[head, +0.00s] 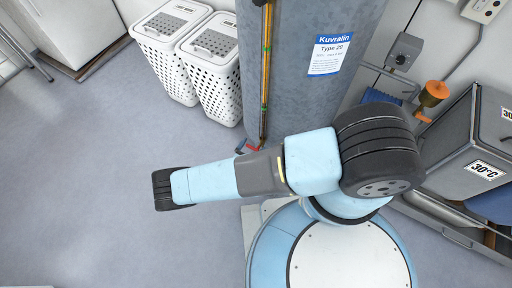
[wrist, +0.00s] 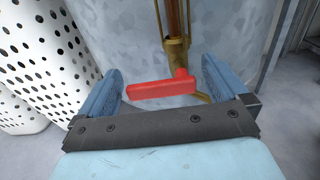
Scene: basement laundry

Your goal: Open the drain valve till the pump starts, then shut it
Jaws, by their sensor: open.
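The drain valve's red lever (wrist: 160,90) lies crosswise, roughly level in the wrist view, with its right end at the brass valve body (wrist: 177,48). In the head view only a small piece of the red lever (head: 249,148) shows at the foot of the grey tank (head: 300,100), beside my arm. My gripper (wrist: 161,68) is open in the wrist view. The lever appears between its two blue fingers, with a gap on each side; how deep it sits between them I cannot tell. My arm hides the gripper in the head view. The pump cannot be made out for certain.
A brass sight tube (head: 265,70) runs up the tank front. Two white perforated laundry baskets (head: 217,80) stand close to the tank's left. A grey box marked 30°C (head: 466,135) and an orange-capped fitting (head: 434,92) are at right. The floor at left is clear.

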